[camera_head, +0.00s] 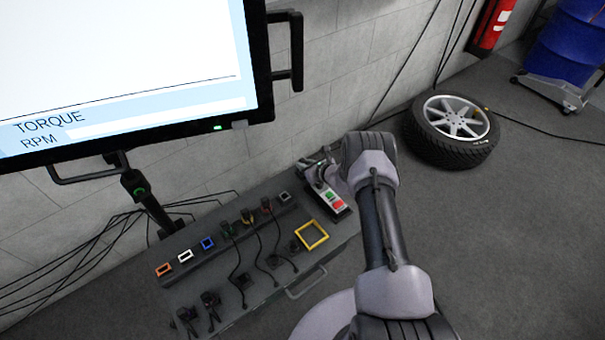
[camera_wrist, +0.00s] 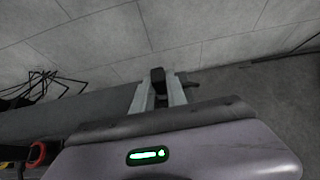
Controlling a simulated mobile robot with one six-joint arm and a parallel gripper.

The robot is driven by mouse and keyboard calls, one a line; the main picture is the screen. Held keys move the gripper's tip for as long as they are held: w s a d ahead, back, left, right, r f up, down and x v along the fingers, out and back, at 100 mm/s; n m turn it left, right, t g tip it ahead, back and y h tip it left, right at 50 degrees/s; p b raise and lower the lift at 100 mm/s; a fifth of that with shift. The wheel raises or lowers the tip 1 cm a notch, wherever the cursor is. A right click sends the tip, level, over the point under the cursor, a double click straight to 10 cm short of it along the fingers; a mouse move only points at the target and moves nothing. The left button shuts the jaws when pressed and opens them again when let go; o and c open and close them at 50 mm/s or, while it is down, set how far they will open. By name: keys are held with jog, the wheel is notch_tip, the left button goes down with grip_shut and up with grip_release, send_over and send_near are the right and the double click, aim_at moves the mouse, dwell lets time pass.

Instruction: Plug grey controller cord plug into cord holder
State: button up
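My gripper (camera_wrist: 158,92) shows in the wrist view with a dark block (camera_wrist: 157,76) between its two pale fingers; it appears gripped, and I take it for the plug, though its grey marking is not visible. In the head view, my gripper (camera_head: 318,172) is above the bench's back right end, partly hidden by my arm. The cord holder looks like the raised rail (camera_head: 217,253) along the bench's back, with orange, white, blue and pale grey (camera_head: 284,197) framed slots showing. The grey-framed slot is at its right end, left of my gripper. Several other plugs stand in the rail.
A controller with green and red buttons (camera_head: 334,201) lies beneath my gripper. A yellow square frame (camera_head: 311,235) and loose cords are on the bench. A large monitor (camera_head: 130,75) overhangs at left. A wheel (camera_head: 451,130) lies on the floor at right.

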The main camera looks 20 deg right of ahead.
jog(key=o, duration=0.5)
jog(key=p+v, duration=0.8)
jog(key=v, duration=0.9)
jog(key=shift+s, duration=0.2)
jog(key=shift+s, duration=0.1)
